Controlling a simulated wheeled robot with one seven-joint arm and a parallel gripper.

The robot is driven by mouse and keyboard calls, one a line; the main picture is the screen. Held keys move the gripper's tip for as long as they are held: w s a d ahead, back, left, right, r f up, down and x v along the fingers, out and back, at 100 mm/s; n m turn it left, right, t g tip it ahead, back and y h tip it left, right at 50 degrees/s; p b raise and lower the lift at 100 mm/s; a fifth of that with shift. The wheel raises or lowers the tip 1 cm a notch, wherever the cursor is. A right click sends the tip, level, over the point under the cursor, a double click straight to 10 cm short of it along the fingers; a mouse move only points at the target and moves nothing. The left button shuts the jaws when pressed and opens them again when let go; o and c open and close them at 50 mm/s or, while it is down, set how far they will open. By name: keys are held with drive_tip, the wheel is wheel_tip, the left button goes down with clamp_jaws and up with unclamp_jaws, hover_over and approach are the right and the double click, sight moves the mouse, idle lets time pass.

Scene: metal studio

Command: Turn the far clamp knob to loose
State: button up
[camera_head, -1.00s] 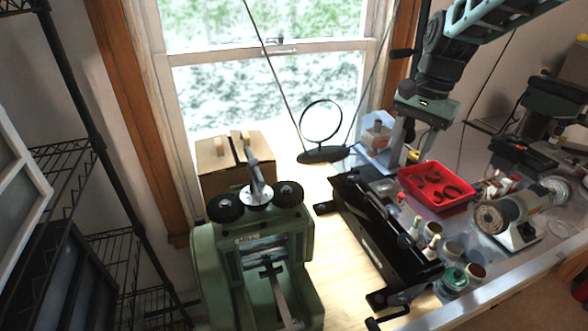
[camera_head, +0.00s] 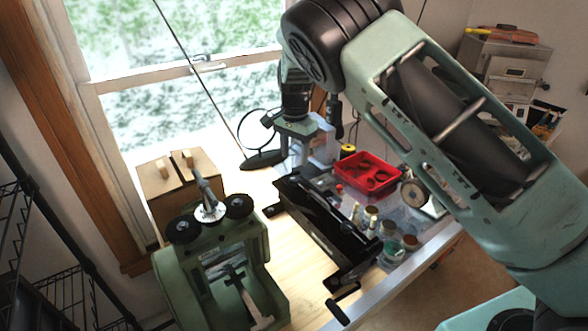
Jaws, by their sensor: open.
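The black clamp device (camera_head: 322,232) lies lengthwise on the bench in the middle of the picture. A small black piece, which looks like the far knob (camera_head: 274,210), sticks out at its far left end. Its exact shape and turn are too small to tell. My gripper (camera_head: 297,161) points down over the back of the bench, beyond the far end of the clamp and near the window. It is open with nothing seen between its fingers. It looks apart from the clamp.
A green rolling mill (camera_head: 222,262) with black knobs stands left of the clamp. A red tray (camera_head: 385,165) and several small jars (camera_head: 390,244) stand right of the clamp.

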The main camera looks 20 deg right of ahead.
sight(295, 178)
wheel_tip(295, 178, down, 8)
drive_tip(key=shift+r+p, duration=0.25)
drive_tip(key=shift+p, duration=0.9)
drive_tip(key=c, duration=1)
